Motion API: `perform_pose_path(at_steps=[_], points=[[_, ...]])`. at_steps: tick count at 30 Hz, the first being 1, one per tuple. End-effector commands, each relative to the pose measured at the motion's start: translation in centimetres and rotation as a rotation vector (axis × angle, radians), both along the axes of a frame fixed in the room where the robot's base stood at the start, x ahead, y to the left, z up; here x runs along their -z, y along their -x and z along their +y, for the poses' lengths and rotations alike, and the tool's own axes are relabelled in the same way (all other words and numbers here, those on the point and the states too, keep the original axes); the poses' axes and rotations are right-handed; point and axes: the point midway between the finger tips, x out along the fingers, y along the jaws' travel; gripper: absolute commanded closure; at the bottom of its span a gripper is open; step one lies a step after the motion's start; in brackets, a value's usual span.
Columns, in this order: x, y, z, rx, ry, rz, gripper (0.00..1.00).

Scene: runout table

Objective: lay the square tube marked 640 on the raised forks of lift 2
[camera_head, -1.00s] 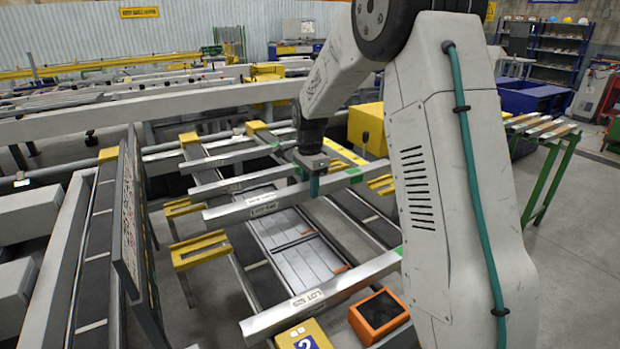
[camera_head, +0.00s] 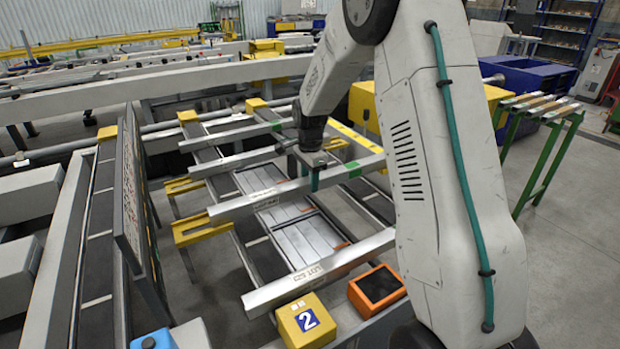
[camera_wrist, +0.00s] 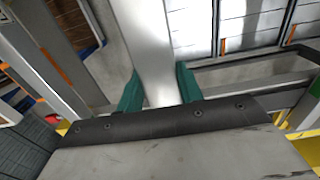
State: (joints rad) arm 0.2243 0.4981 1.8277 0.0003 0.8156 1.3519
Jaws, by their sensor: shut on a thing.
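My gripper (camera_head: 316,181) is shut on a square metal tube (camera_head: 240,205), gripping it right of its middle. This tube has a dark label reading LOT, its number too small to read surely, and a green band near its right part. In the wrist view the tube (camera_wrist: 147,50) runs between my teal fingertips (camera_wrist: 160,90). Yellow forks (camera_head: 200,229) stand near the tube's left end; I cannot tell whether the tube touches them. A yellow box marked 2 (camera_head: 306,321) stands at the front. The tube's right end is partly hidden by my arm.
Another tube (camera_head: 315,273), with a LOT label, lies nearer to me. Two more tubes (camera_head: 232,162) lie beyond the held one. An orange-framed device (camera_head: 378,290) sits beside the yellow box. A tall dark panel (camera_head: 130,190) stands left of the forks.

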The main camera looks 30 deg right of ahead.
Motion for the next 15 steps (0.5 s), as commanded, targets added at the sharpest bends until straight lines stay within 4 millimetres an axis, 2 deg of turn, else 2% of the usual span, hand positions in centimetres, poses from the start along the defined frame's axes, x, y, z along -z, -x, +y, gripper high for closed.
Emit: perform_pose_path(at_steps=[3, 4, 6, 7, 15], points=[[-0.10, -0.05, -0.01, 0.000, 0.000, -0.002, 1.00], [-0.10, -0.05, -0.01, 0.000, 0.000, -0.002, 0.61], [-0.10, -0.04, -0.01, 0.000, 0.000, -0.002, 0.42], [-0.09, -0.04, -0.01, 0.000, 0.000, -0.001, 0.38], [-0.06, 0.04, 0.01, 0.000, 0.000, 0.001, 0.38]])
